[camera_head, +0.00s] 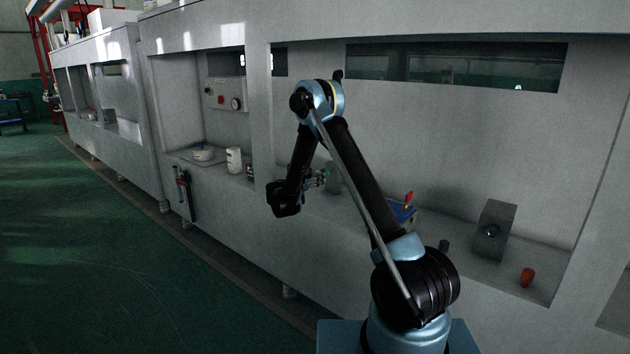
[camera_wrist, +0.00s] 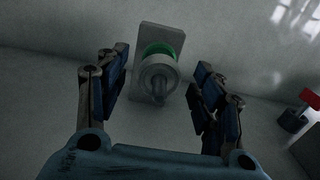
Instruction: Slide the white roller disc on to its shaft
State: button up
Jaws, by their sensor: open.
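In the wrist view a pale round disc (camera_wrist: 155,77) sits against a grey upright block (camera_wrist: 147,34), with a green ring (camera_wrist: 160,49) just behind it. A grey stub (camera_wrist: 158,90) sticks out from the disc's middle towards me. In this dim light I cannot tell how far the disc is on the shaft. My gripper (camera_wrist: 161,84) is open, one finger on each side of the disc, with visible gaps. In the head view my gripper (camera_head: 318,180) is at the block (camera_head: 334,177) in the machine bay; the disc is not clear there.
A white cylinder (camera_head: 234,160) stands in the left bay. A bay wall (camera_head: 261,120) rises left of my arm.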

jog(key=v, duration=1.2)
jog(key=s+d+r+m+g, duration=0.2)
jog(key=d+r+m, duration=0.15)
jog(key=d, duration=0.45)
jog(key=s+d+r+m+g, duration=0.2)
jog(key=d+r+m+g, duration=0.15)
jog(key=d, duration=0.35)
jog(key=s+d+r+m+g+y, duration=0.35)
jog(key=s+d+m, duration=0.25)
jog(key=s+d, duration=0.7)
jog(key=s+d+f+m+g+y, duration=0.15)
jog(key=s+m, duration=0.25)
jog(key=s, duration=0.5)
jog(key=s+d+f+m+g+y, duration=0.1)
jog(key=s+d+m+y, duration=0.2)
jog(key=s, duration=0.6)
jog(key=s+a+f+m+y, duration=0.1)
jog(key=s+f+m, duration=0.2)
jog(key=s, duration=0.4)
jog(key=s+a+f+m+y, duration=0.2)
jog(key=s+f+m, duration=0.2)
jog(key=s, duration=0.4)
jog(key=shift+m, duration=0.6)
jog(key=shift+s+g, duration=0.1)
jog(key=shift+g, duration=0.15)
